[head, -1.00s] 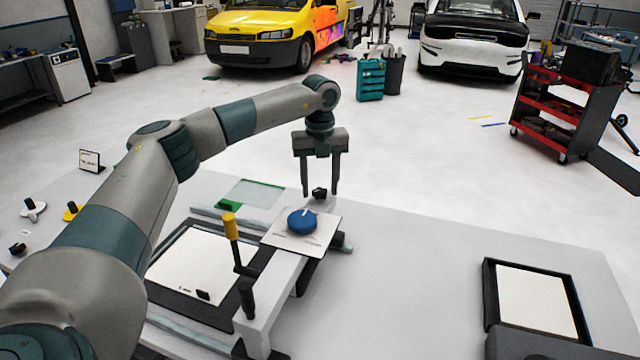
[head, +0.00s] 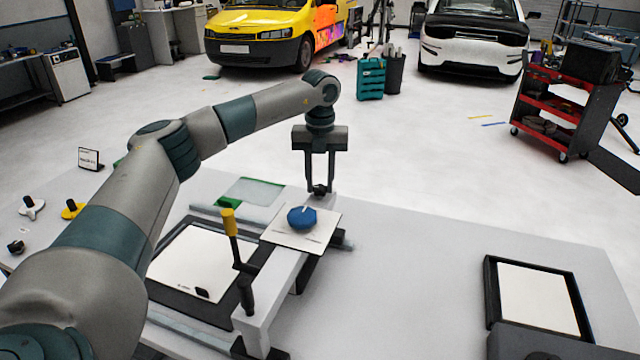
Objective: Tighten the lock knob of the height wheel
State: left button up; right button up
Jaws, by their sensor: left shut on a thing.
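The blue height wheel (head: 302,217) with a pale pointer mark sits on a white plate (head: 318,237) on top of the press-like device. A small black knob (head: 320,190) stands just behind the wheel, at the plate's far edge; I take it to be the lock knob. My left gripper (head: 320,186) points straight down with its fingers closed in on the black knob, one on each side. The fingertips partly hide the knob. My right gripper is not in view.
A lever with a yellow grip (head: 229,222) rises left of the wheel. A black-framed white board (head: 208,262) lies beside the device. A black tray (head: 537,300) is at the right; the table between is clear.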

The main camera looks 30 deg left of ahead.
pick_arm(q)
jog(key=m+b, duration=0.1)
jog(key=m, duration=0.1)
jog(key=shift+m, duration=0.4)
jog(key=m, duration=0.3)
jog(key=shift+m+b, duration=0.3)
jog(key=shift+b, duration=0.05)
jog(key=m, duration=0.5)
jog(key=shift+b, duration=0.4)
jog(key=m, duration=0.5)
jog(key=shift+r+m, duration=0.1)
jog(key=shift+m, duration=2.3)
jog(key=o, duration=1.1)
jog(key=shift+c, duration=0.2)
